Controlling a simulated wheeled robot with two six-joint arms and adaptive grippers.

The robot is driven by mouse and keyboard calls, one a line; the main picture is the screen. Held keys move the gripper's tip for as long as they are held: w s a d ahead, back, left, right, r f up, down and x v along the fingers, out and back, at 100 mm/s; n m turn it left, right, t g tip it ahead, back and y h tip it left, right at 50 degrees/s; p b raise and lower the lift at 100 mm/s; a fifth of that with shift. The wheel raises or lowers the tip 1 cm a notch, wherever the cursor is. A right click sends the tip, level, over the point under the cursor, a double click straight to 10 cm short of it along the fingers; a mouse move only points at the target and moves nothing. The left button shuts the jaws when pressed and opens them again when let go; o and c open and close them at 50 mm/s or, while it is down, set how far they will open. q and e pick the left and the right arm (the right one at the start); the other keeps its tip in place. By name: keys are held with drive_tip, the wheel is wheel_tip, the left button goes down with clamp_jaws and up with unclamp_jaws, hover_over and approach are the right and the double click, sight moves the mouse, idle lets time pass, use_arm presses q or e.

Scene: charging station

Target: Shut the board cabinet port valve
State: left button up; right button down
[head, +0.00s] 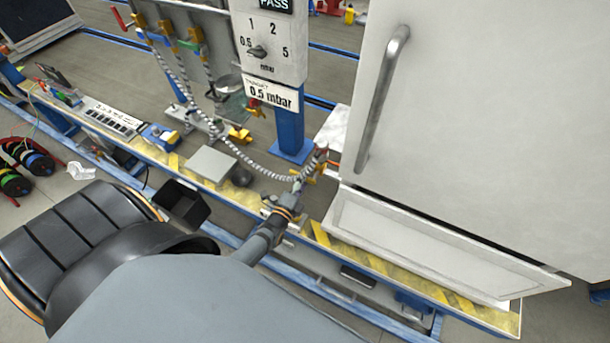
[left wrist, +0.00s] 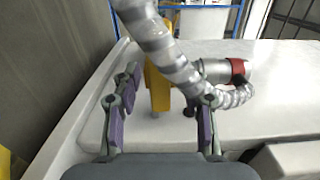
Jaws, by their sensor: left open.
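The board cabinet (head: 460,110) is a large white box with a grey vertical handle on the right of the head view. Its port valve has a yellow lever (left wrist: 158,85), upright in the left wrist view, beside a silver fitting with a red ring (left wrist: 238,70). In the head view the yellow and red valve parts (head: 318,168) are small at the cabinet's lower left edge. My left gripper (head: 294,188) is open at the valve. In the left wrist view the lever stands between its purple-padded fingers (left wrist: 168,90); contact cannot be told. My right gripper is not in view.
A ribbed grey hose (left wrist: 165,45) crosses in front of the lever and bends to the fitting. A blue post (head: 290,130) stands left of the cabinet.

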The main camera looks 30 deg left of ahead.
use_arm(q)
drive_tip(key=s, duration=1.2)
drive_tip(key=shift+d, duration=0.35)
drive_tip(key=s+f+n+g, duration=0.4)
drive_tip(key=s+f, duration=0.1)
drive_tip(key=f, duration=0.6)
drive_tip(key=s+f+n+g, duration=0.4)
drive_tip(key=f+g, duration=0.1)
drive_tip(key=f, duration=0.6)
drive_tip(key=s+a+f+n+g, duration=0.1)
drive_tip(key=s+f+n+g, duration=0.3)
drive_tip(key=s, duration=0.5)
drive_tip(key=s+f+n+g, duration=0.3)
drive_tip(key=s+f+n, duration=0.2)
drive_tip(key=s, duration=0.4)
drive_tip(key=shift+s+a+f+g, duration=0.4)
drive_tip(key=shift+f, duration=0.35)
